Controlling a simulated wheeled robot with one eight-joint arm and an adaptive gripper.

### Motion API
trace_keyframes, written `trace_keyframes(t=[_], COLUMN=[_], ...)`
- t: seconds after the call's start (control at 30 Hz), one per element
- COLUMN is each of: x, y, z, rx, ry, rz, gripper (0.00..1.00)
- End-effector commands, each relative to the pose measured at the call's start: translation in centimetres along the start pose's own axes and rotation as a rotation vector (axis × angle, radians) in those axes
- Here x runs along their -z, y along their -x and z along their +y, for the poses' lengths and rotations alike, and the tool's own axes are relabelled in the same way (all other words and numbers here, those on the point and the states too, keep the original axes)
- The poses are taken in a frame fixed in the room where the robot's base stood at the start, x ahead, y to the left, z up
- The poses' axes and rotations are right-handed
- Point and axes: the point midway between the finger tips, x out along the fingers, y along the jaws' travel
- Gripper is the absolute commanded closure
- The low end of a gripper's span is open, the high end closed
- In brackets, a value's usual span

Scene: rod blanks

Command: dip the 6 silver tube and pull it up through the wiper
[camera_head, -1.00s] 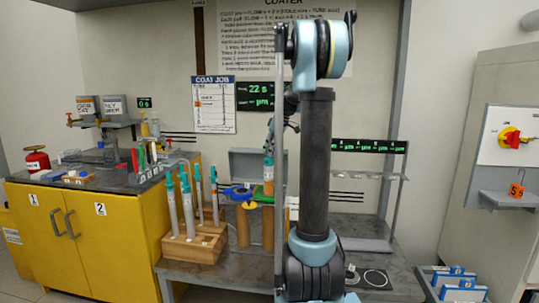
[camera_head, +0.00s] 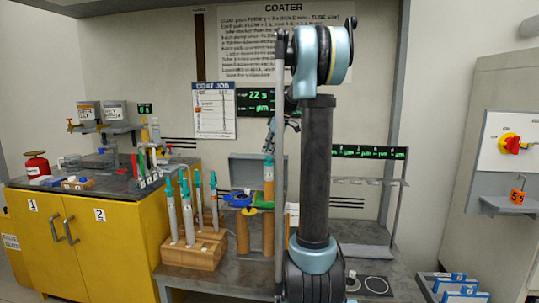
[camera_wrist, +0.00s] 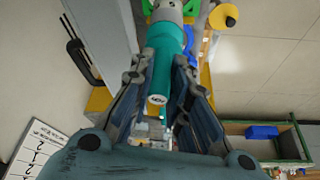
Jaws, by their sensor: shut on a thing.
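My gripper (camera_wrist: 163,72) is shut on the teal upper end of a tube (camera_wrist: 165,45). In the head view my gripper (camera_head: 270,143) is small and partly hidden beside my arm column. The held tube (camera_head: 268,172) stands about upright there, with its lower part over or in the coater, beside a blue ring-like part (camera_head: 238,200) and a green part (camera_head: 262,206). I cannot tell which ring is the wiper or how deep the tube sits. Several silver tubes with teal tops (camera_head: 187,215) stand in a wooden rack (camera_head: 190,257) at the left.
A yellow cabinet (camera_head: 85,240) with a dark top carrying small tools stands at the left. A green-lit display (camera_head: 258,96) reads "22 s". A shelf (camera_head: 365,181) stands right of my arm. Blue trays (camera_head: 452,280) lie at the lower right. My arm hides part of the bench.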

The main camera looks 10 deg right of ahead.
Motion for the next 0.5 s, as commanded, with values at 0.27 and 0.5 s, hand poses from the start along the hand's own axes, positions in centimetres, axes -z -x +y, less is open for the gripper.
trace_keyframes(t=[0.27, 0.5], x=[0.5, 1.0], y=[1.3, 2.4], z=[0.0, 0.0], rx=[0.000, 0.000], ry=[0.000, 0.000], rz=[0.000, 0.000], gripper=[1.00, 1.00])
